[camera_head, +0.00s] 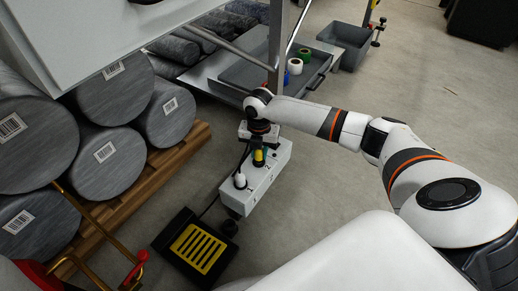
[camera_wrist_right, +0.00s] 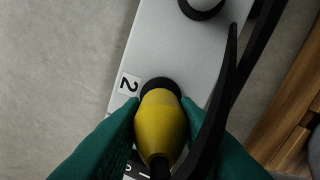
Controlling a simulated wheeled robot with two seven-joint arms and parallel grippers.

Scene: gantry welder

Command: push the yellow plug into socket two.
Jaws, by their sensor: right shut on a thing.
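The yellow plug (camera_wrist_right: 160,128) is between the green fingers of my right gripper (camera_wrist_right: 162,112), which is shut on it. Its front end meets the dark ring of socket two (camera_wrist_right: 158,84), beside the label "2" (camera_wrist_right: 129,84). I cannot tell how deep it sits. In the head view the right gripper (camera_head: 259,155) is over the grey-white socket box (camera_head: 262,187), and little of the yellow plug shows there. My left gripper is not in view.
A black cable (camera_wrist_right: 228,95) curves close past the right finger. A black pedal with yellow slots (camera_head: 196,249) lies on the floor near the box. Large grey rolls (camera_head: 105,150) on a wooden pallet are at left. A grey tray with spools (camera_head: 250,75) is behind. Floor at right is clear.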

